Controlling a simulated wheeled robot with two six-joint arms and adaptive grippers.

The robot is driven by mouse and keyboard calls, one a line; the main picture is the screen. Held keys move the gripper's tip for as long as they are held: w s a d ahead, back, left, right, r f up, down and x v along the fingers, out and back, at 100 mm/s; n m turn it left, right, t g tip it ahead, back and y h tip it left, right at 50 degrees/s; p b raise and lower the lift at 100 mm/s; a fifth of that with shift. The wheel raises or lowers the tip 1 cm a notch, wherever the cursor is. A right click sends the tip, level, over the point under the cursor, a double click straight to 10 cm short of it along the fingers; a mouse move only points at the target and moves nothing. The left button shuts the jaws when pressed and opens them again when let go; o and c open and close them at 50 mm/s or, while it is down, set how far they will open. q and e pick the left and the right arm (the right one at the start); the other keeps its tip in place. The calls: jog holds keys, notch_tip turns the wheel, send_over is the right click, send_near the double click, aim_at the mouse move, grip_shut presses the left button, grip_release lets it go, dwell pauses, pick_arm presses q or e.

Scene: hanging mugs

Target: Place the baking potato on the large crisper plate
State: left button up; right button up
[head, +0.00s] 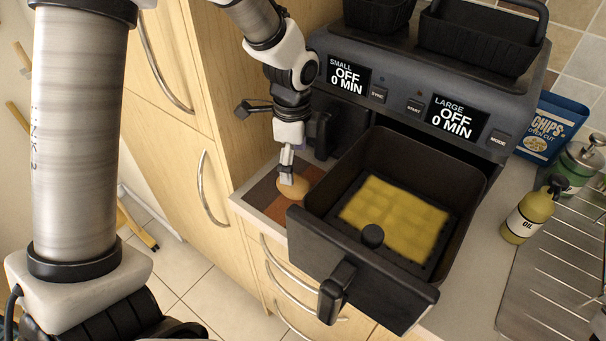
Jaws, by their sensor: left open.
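The baking potato (294,189), tan and rounded, lies on a brown and grey checkered board (264,197) on the counter, left of the open large drawer. My left gripper (287,178) points down at the potato, its fingertips at its top and partly covering it. It is open; I cannot tell if the fingers touch the potato. The large crisper plate (405,261) lies inside the pulled-out large drawer (459,184). It has a dark rim, a black knob and a yellow patterned middle. My right gripper is not in view.
The air fryer (404,91) stands behind, both displays reading OFF, 0 MIN. The drawer front and handle (337,290) jut over the counter edge. An oil bottle (529,212), a green jar (579,165) and a blue chips packet (551,128) stand right, beside a metal drainer (560,285).

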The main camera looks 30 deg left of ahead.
aim_at(294, 185)
pick_arm(q)
notch_tip(294, 185, down, 7)
jog(key=shift+f+p, duration=0.15)
jog(key=shift+p, duration=0.2)
jog(key=shift+s, duration=0.1)
jog(key=c, duration=1.5)
